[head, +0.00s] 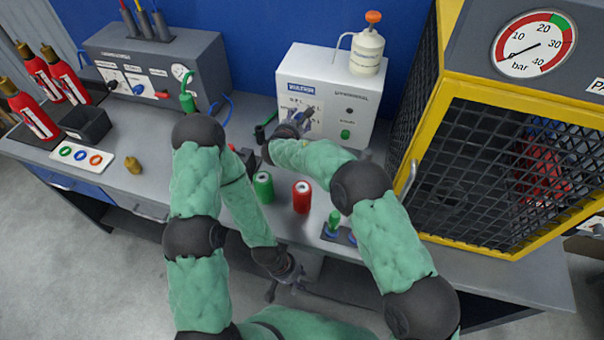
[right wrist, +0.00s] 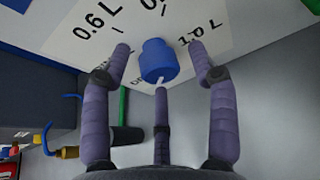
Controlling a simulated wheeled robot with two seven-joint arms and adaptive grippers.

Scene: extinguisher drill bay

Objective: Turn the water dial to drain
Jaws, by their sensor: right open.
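The white water unit (head: 325,85) stands at the back of the bench. Its blue water dial (right wrist: 157,60) sits on a white scale plate (right wrist: 75,50), with "0.6 L" to its left and "1.0 L" to its right. A white mark on the dial points down in the right wrist view, near a partly hidden label starting "DR". My right gripper (head: 297,122) is at the plate; its three open fingers (right wrist: 162,75) stand around the dial, with no clear contact visible. My left gripper (head: 287,278) hangs by the bench's front edge, fingers spread and empty.
A green can (head: 263,188) and a red can (head: 302,197) stand on the bench between my arms. A yellow mesh cage (head: 430,130) with a pressure gauge (head: 533,45) is at right. A grey control box (head: 155,75) and red extinguishers (head: 35,117) are at left.

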